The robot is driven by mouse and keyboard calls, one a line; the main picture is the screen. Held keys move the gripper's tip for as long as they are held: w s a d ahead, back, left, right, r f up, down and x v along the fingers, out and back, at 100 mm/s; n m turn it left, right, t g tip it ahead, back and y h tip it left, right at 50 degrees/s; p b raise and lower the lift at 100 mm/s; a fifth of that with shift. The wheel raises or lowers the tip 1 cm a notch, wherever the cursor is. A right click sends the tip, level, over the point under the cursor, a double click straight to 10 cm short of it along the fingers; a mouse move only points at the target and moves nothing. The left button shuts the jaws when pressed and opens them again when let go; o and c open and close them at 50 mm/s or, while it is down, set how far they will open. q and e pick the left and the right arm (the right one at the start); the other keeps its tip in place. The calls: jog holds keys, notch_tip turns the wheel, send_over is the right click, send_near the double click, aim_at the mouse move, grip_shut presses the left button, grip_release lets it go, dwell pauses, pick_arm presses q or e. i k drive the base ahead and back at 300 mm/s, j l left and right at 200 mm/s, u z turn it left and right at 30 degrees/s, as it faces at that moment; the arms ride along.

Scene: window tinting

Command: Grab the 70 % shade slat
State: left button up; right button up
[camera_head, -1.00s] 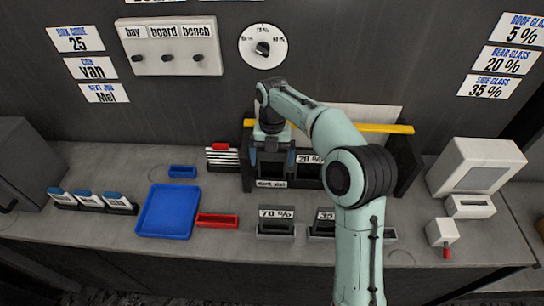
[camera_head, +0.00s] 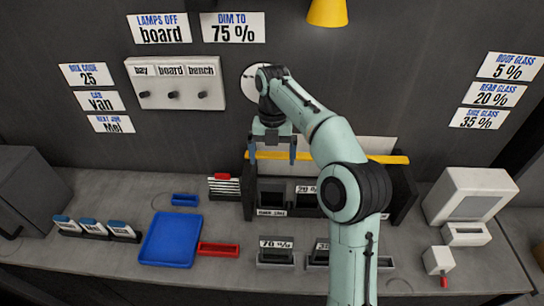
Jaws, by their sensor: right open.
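A dark grey bin (camera_head: 276,256) on the bench front carries a "70 %" label. I cannot make out a slat in it. A small rack (camera_head: 224,188) of white slats with a red piece on top stands left of the black frame. I cannot read a shade on those slats. My right gripper (camera_head: 273,158) is open, with its fingers pointing down and nothing between them. It hangs in front of the yellow bar (camera_head: 345,156), over the left part of the black frame (camera_head: 400,190). My left gripper is not in view.
A bin labelled "35", partly hidden by my right arm, stands right of the "70 %" bin. A blue tray (camera_head: 170,240), a red tray (camera_head: 218,249) and several blue-topped holders (camera_head: 90,228) are left. A white monitor-like box (camera_head: 470,200) is right. Switches (camera_head: 174,84) are on the wall.

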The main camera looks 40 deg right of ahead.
aim_at(274, 249)
jog(key=k+j, duration=0.75)
jog(key=j, duration=0.25)
